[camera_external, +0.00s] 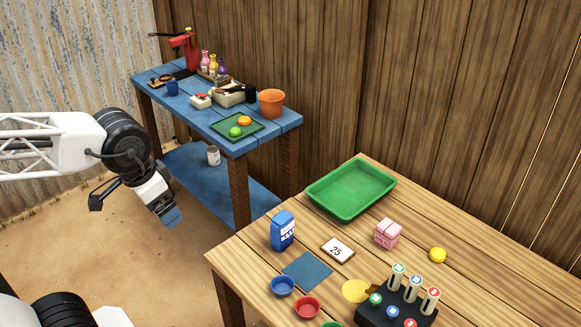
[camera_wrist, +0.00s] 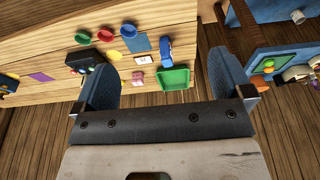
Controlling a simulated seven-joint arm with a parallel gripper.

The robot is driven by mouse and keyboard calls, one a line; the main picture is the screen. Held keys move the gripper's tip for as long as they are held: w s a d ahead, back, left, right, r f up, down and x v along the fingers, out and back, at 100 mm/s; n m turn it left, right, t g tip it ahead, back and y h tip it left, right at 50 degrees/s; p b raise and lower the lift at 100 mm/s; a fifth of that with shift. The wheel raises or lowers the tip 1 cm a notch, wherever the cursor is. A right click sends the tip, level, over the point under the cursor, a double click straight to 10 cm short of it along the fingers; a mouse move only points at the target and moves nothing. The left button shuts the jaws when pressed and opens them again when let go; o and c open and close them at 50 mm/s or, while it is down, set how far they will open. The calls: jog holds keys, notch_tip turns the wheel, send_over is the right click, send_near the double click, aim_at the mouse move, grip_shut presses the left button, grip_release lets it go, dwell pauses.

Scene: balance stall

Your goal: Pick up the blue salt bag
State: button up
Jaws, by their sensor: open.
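The blue salt bag (camera_external: 283,230) stands upright near the left edge of the wooden table (camera_external: 460,238), with a white label on its front. In the wrist view the salt bag (camera_wrist: 166,54) shows small, beyond my fingers and beside the green tray. My gripper (camera_external: 133,205) hangs in the air to the left of the table, well apart from the bag. In the wrist view my gripper (camera_wrist: 165,80) has its two blue fingers wide apart with nothing between them.
A green tray (camera_external: 318,205), a "25" card (camera_external: 338,250), a pink bag (camera_external: 388,234) and a blue mat (camera_external: 307,270) lie near the salt bag. Blue and red bowls (camera_external: 282,286) sit at the front. A cluttered blue shelf (camera_external: 190,117) stands behind.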

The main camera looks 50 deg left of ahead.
jog(key=n+t+h, duration=0.3)
jog(key=n+h, duration=0.9)
jog(key=n, duration=1.1)
send_near(282, 228)
jog(key=w+f, duration=0.3)
jog(key=f, duration=0.1)
jog(key=shift+a+f, duration=0.1)
jog(key=shift+a, duration=0.25)
jog(key=shift+w+d, duration=0.1)
jog(key=shift+d, duration=0.05)
jog(key=shift+x, duration=1.15)
jog(key=shift+d, duration=0.1)
jog(key=shift+x, duration=2.55)
